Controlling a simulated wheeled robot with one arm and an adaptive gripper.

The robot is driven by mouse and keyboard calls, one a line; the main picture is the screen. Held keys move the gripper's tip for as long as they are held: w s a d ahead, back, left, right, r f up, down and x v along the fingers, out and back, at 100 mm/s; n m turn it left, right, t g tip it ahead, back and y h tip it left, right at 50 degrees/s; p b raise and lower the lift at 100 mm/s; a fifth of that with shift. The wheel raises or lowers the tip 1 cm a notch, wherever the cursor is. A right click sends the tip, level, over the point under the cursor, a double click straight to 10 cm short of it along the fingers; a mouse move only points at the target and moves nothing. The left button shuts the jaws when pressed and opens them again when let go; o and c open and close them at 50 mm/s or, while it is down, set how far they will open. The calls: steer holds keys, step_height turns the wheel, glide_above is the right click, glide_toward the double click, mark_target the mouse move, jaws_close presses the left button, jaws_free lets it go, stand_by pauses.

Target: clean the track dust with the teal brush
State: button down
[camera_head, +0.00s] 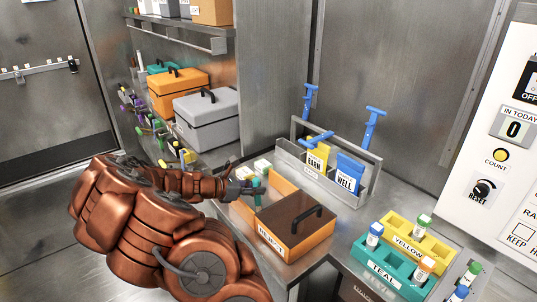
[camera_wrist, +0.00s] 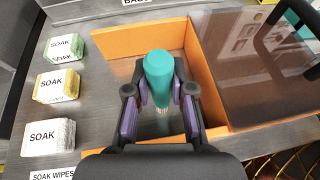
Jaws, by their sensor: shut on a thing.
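My gripper (camera_head: 250,189) is shut on the teal brush (camera_wrist: 159,66); its purple pads stand on both sides of the handle in the wrist view. The brush also shows as a small teal piece at my gripper in the head view (camera_head: 256,184). It is over or inside the open part of an orange-walled box (camera_wrist: 104,45); its depth is hard to tell. Pale bristles show below the handle. The box's brown lid (camera_head: 291,217), with a black handle, covers the right part. No track dust can be made out on the grey floor inside.
Soak wipe stacks (camera_wrist: 48,137) stand left of the box. A grey rack (camera_head: 322,181) with blue-handled tools and yellow and blue packets stands behind. Yellow (camera_head: 437,252) and teal (camera_head: 376,257) vial trays are at right. Orange (camera_head: 178,93) and grey (camera_head: 207,119) cases sit on a shelf.

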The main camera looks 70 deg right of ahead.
mark_target(255, 179)
steer(key=r+p, duration=0.1)
steer(key=a+r+p, duration=0.1)
steer(key=w+r, duration=0.1)
steer(key=r, duration=0.1)
steer(key=shift+a+r+p, duration=0.1)
steer(key=shift+a+p, duration=0.05)
steer(key=shift+p, duration=0.25)
steer(key=shift+s+r+p, duration=0.1)
steer(key=shift+r+p, duration=1.3)
steer(key=shift+r, duration=0.55)
